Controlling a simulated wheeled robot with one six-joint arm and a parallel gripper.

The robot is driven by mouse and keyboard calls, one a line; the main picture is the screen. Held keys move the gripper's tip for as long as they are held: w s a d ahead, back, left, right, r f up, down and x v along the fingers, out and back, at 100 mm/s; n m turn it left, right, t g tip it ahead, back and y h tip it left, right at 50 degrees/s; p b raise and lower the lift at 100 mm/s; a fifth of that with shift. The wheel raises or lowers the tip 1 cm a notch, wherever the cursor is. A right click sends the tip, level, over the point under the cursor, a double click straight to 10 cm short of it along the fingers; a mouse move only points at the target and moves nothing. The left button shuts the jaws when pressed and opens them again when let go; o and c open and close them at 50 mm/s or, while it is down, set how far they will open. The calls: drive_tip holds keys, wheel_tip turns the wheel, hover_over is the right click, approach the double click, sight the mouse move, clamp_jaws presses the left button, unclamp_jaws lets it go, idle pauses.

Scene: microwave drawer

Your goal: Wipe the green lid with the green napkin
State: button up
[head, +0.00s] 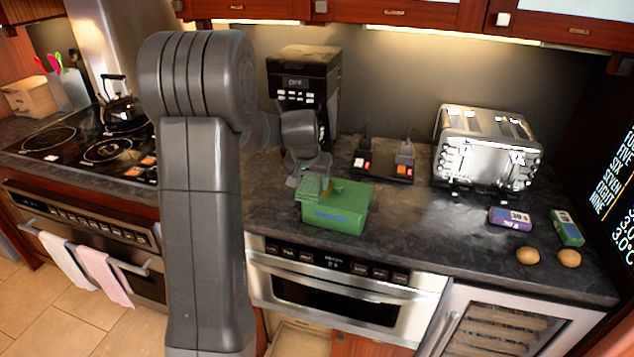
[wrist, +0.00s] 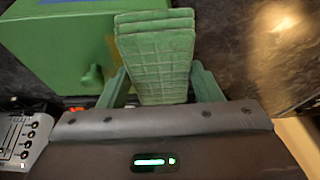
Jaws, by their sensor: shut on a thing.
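A green box with a green lid (head: 352,193) sits on the dark counter in the head view, with blue marking on its front. The lid also shows in the wrist view (wrist: 50,45), with a small green knob (wrist: 92,78) on it. My gripper (wrist: 160,78) is shut on the folded green napkin (wrist: 155,45), which has a grid pattern. In the head view the napkin (head: 312,188) is at the left part of the lid, with my gripper (head: 306,180) just behind it. I cannot tell whether the napkin touches the lid.
A black coffee maker (head: 304,85) stands behind the box, and a silver toaster (head: 488,150) to the right. A dark switch panel (head: 382,168) lies between them. Two small boxes (head: 510,218) (head: 566,227) and two brown eggs or potatoes (head: 528,256) lie at right. Counter right of the box is clear.

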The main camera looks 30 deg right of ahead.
drive_tip(key=shift+w+a, duration=0.55)
drive_tip(key=shift+w, duration=0.25)
drive_tip(key=shift+w+d+p, duration=0.3)
drive_tip(key=shift+w+d, duration=0.3)
drive_tip(key=shift+d, duration=0.25)
drive_tip(key=shift+s+d, duration=0.6)
drive_tip(key=shift+s, duration=0.25)
drive_tip(key=shift+s+d, duration=0.55)
drive_tip(key=shift+s, duration=0.25)
drive_tip(key=shift+w, duration=0.1)
drive_tip(key=shift+w+a+r, duration=0.1)
drive_tip(key=shift+w+a, duration=0.5)
drive_tip(key=shift+w, duration=0.2)
drive_tip(key=shift+w+a+r, duration=0.1)
drive_tip(key=shift+w+a, duration=0.45)
drive_tip(key=shift+w, duration=0.25)
drive_tip(key=shift+r+p, duration=1.7)
drive_tip(key=shift+r, duration=1.25)
